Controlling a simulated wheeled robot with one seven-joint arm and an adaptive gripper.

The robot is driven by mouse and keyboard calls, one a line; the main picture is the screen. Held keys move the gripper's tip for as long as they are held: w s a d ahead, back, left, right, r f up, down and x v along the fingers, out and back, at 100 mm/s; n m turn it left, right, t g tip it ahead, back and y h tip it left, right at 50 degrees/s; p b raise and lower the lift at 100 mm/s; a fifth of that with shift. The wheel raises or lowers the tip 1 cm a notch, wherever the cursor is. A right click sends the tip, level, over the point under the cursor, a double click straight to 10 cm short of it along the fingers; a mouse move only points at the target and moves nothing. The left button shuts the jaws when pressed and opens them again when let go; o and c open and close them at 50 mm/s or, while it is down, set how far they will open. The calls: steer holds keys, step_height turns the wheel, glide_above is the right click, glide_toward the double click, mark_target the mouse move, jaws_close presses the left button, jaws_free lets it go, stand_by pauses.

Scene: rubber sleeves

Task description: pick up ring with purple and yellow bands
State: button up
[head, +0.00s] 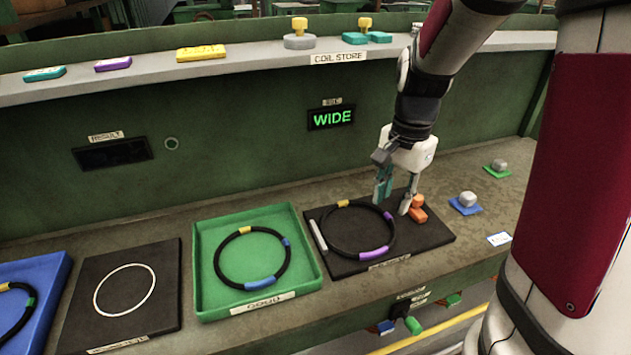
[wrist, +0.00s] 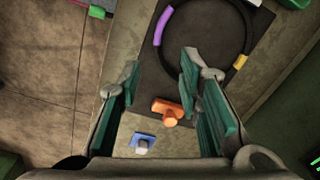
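The black ring with purple and yellow bands (head: 374,252) lies flat on a black mat (head: 430,240) at the right of the bench. In the wrist view the ring (wrist: 163,25) is at the top, purple band at its upper left and yellow band at lower right. My gripper (head: 395,198) points down by the ring's far right side. It is open, with nothing held; in the wrist view its teal-padded fingers (wrist: 160,80) are spread wide. The right finger there overlaps the ring's lower edge. I cannot tell how high the fingertips are.
An orange block (head: 417,208) sits on the mat's right corner, close to the fingers. A pale bar (head: 318,235) lies at the mat's left edge. A green tray (head: 203,262) left of it holds another ring (head: 220,257). A grey knob on blue (head: 466,201) stands right.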

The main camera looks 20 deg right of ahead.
mark_target(386, 247)
steer(key=shift+m, duration=0.4)
steer(key=f, duration=0.5)
steer(key=d+f, duration=0.1)
steer(key=f, duration=0.9)
steer(key=shift+w+d, duration=0.2)
steer(key=shift+w, duration=0.05)
jaws_close()
